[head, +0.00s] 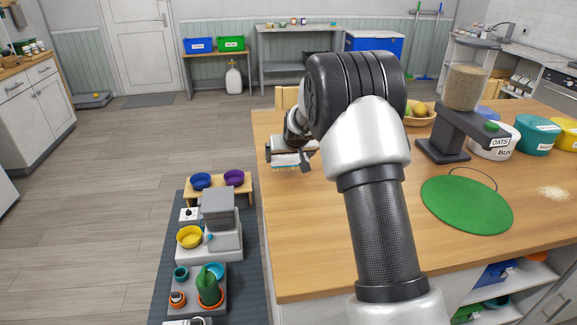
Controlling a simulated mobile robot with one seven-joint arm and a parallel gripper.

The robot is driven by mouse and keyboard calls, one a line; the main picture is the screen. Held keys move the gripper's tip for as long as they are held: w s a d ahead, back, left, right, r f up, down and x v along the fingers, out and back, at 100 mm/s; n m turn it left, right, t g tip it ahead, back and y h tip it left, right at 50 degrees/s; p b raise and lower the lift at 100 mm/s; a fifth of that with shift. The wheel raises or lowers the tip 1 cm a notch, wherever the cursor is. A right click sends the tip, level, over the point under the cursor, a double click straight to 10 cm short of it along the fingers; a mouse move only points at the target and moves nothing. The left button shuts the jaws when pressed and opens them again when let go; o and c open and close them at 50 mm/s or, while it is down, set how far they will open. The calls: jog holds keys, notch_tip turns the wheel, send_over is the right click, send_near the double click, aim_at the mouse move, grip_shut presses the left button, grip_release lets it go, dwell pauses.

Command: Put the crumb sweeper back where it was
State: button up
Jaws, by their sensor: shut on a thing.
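My arm reaches out over the wooden table (300,245), and its end is near the table's left edge. My gripper (291,154) is shut on the crumb sweeper (287,163). The sweeper shows as a pale, narrow bar with bluish bristles along its underside. My wrist and fingers hide much of it. I cannot tell whether the bristles touch the tabletop. A scatter of pale crumbs (554,193) lies at the table's right side, far from my gripper.
A low feeding station (222,240) is on the floor mat at left. The table's front left is clear.

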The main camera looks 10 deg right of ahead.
aim_at(289, 164)
jog(key=shift+f, duration=1.6)
jog(key=shift+f, duration=0.1)
jog(key=shift+f+b, duration=0.2)
jog(key=shift+b, duration=0.1)
jog(key=o, duration=0.9)
jog(key=shift+r, duration=0.1)
jog(key=shift+r, duration=0.1)
